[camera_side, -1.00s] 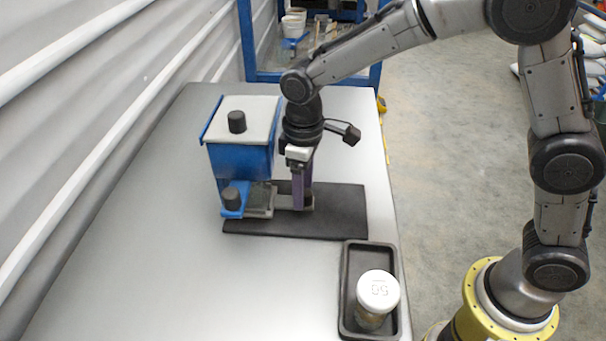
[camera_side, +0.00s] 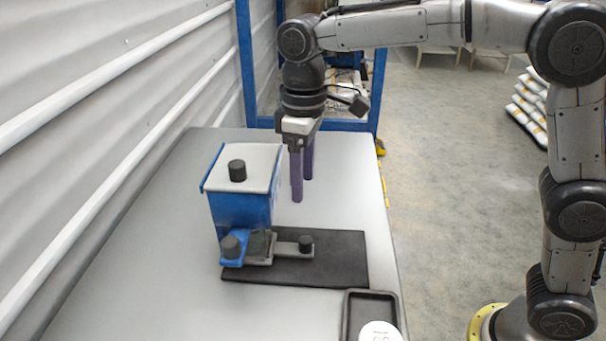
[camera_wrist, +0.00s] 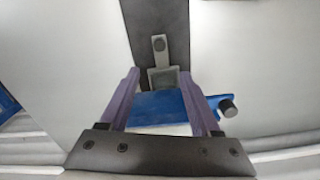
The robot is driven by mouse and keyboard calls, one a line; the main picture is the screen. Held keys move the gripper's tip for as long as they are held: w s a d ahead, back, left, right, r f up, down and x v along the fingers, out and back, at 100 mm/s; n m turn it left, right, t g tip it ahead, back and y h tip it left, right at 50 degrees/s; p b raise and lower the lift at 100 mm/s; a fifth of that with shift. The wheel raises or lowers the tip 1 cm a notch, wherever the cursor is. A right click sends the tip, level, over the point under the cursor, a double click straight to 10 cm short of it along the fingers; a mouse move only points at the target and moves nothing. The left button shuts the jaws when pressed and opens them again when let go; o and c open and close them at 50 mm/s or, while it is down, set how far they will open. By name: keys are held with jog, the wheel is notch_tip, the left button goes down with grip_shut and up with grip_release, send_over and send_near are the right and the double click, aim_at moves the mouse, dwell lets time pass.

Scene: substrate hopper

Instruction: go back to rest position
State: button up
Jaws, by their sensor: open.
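My gripper (camera_side: 302,190) is open and empty, with its two purple fingers pointing down. It hangs in the air above the table, at the right of the blue hopper in the side view. The hopper (camera_side: 240,208) has a pale lid with a black knob and stands upright on the table. At its foot, a grey slide with a black knob (camera_side: 306,243) sticks out to the right over a black mat (camera_side: 340,262). In the wrist view my open gripper (camera_wrist: 167,78) frames part of the blue hopper (camera_wrist: 160,108), and the slide (camera_wrist: 159,52) lies beyond the fingers.
A black tray (camera_side: 350,312) holds a white-lidded jar (camera_side: 380,332) at the table's front right, cut off by the picture edge. A blue frame (camera_side: 246,75) stands behind the table. The corrugated wall is at left.

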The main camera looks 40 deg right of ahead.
jog(key=shift+d, duration=0.1)
jog(key=s+d+r+m+t, duration=0.3)
jog(key=s+d+r, duration=0.5)
jog(key=s+d, duration=0.4)
jog(key=s+d+f+m+t, duration=0.2)
jog(key=s+d+f+m, duration=0.1)
jog(key=s+f, duration=0.6)
jog(key=shift+s+d+f+t, duration=0.3)
jog(key=shift+s+d, duration=0.2)
jog(key=shift+s, duration=0.55)
